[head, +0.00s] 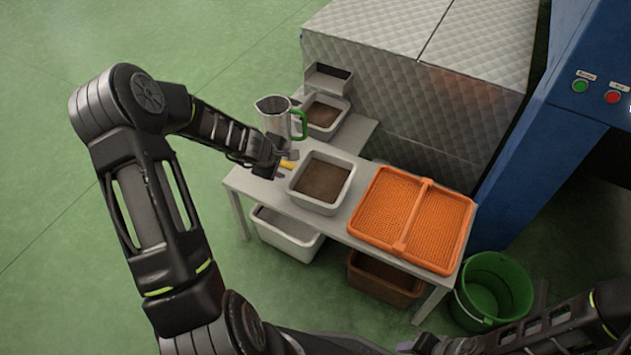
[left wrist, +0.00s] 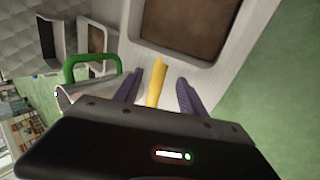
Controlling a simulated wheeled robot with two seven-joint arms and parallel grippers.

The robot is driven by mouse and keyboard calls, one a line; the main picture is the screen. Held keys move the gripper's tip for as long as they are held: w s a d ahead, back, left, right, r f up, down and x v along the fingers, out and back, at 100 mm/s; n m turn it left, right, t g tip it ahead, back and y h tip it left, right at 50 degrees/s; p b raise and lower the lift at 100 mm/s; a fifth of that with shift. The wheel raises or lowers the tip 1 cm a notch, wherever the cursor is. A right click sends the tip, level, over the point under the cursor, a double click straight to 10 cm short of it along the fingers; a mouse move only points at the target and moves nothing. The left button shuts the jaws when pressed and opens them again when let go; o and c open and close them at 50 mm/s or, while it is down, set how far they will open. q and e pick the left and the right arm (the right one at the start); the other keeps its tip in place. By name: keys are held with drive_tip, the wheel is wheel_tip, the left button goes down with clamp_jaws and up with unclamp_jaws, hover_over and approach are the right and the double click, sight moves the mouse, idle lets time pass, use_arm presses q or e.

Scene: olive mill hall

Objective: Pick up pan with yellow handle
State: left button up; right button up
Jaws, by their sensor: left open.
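A yellow handle (head: 288,165) shows at the left end of the table, beside a grey tub (head: 347,190) with brown contents. In the left wrist view the yellow handle (left wrist: 156,82) points towards the tub's rim (left wrist: 185,67). I cannot tell where it joins its pan; no separate pan body is clearly visible. My left gripper (head: 287,158) is at the handle. In the left wrist view its two purple fingers (left wrist: 160,92) are open, one on each side of the handle, with gaps.
A metal jug with a green handle (head: 299,124) stands close behind the left gripper. An orange divided tray (head: 425,212) fills the table's right side. A smaller tub (head: 325,112) sits behind. Bins are below, a green bucket (head: 495,285) stands at right, and a blue machine (head: 545,130) is beyond.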

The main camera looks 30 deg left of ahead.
sight(287, 164)
use_arm(q)
drive_tip(key=shift+b+x, duration=0.55)
drive_tip(key=shift+x, duration=2.1)
drive_tip(key=shift+r, duration=0.1)
clamp_jaws()
